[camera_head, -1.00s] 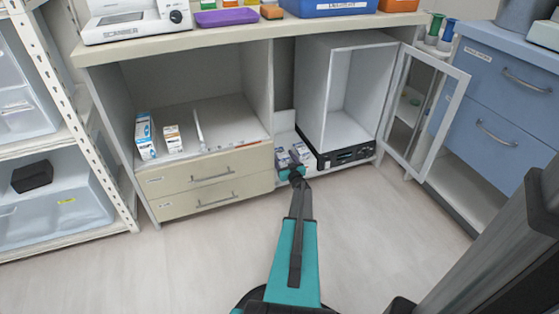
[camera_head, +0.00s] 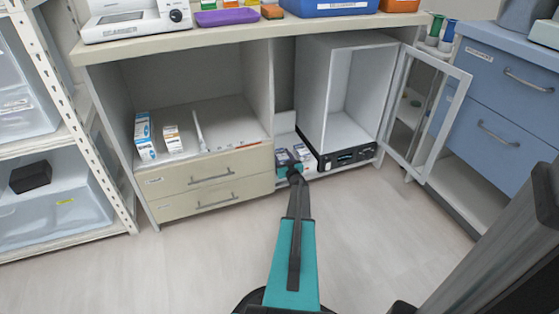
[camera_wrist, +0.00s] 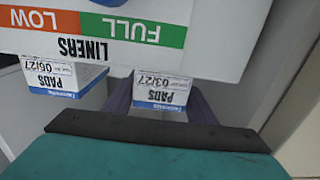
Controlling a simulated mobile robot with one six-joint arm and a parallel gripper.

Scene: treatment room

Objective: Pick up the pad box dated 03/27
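The pad box dated 03/27 (camera_wrist: 160,90) is white with a blue band, its print upside down in the wrist view. My gripper (camera_wrist: 162,108) has its grey-purple fingers on either side of this box. I cannot see whether they press on it. A similar pad box (camera_wrist: 58,78), which seems dated 06/27, stands to its left, apart from the fingers. In the head view my gripper (camera_head: 294,168) reaches into the low middle bay of the cabinet, at small boxes (camera_head: 302,153) whose dates are too small to read there.
The black-fronted unit (camera_head: 347,158) stands just right of my gripper. An open glass door (camera_head: 428,115) juts out further right. The floor in front is clear.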

